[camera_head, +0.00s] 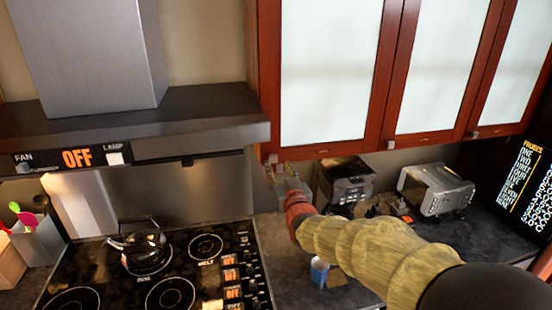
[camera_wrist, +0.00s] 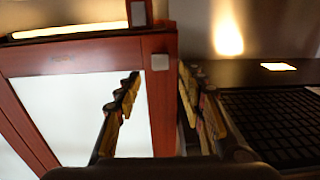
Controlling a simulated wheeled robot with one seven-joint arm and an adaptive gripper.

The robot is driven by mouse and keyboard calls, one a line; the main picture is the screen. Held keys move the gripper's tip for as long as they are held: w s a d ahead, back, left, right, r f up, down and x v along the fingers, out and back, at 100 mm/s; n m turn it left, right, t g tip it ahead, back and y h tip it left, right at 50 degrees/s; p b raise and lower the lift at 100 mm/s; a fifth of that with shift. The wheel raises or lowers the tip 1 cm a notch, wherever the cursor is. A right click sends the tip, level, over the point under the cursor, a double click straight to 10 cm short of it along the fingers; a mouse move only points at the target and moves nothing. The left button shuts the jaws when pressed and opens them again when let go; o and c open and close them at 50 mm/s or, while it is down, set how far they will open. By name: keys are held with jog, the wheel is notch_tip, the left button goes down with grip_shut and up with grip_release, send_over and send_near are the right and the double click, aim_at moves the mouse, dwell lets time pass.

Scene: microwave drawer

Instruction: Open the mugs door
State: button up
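Red-framed wall cabinet doors with frosted panes fill the upper right of the head view; their small labels are unreadable, so I cannot tell which is the mugs door. The left door (camera_head: 330,80) is closed, with a square metal knob (camera_head: 273,158) at its lower left corner. My gripper (camera_head: 285,170) is just below that corner. In the wrist view the door (camera_wrist: 75,110) fills the left, and its knob (camera_wrist: 160,62) lies between and beyond the open fingers of my gripper (camera_wrist: 158,76). I see no contact with the knob.
The range hood (camera_head: 200,115) is left of the cabinet, above the stove (camera_head: 150,275) with a kettle (camera_head: 138,247). A dark appliance (camera_head: 345,185) and a silver toaster (camera_head: 435,188) stand on the counter below. A blue can (camera_head: 319,270) stands nearer.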

aim_at(274, 158)
jog(key=shift+p+x, duration=0.55)
jog(key=shift+x, duration=2.6)
jog(key=shift+a, duration=0.1)
jog(key=shift+c, duration=0.2)
grip_shut()
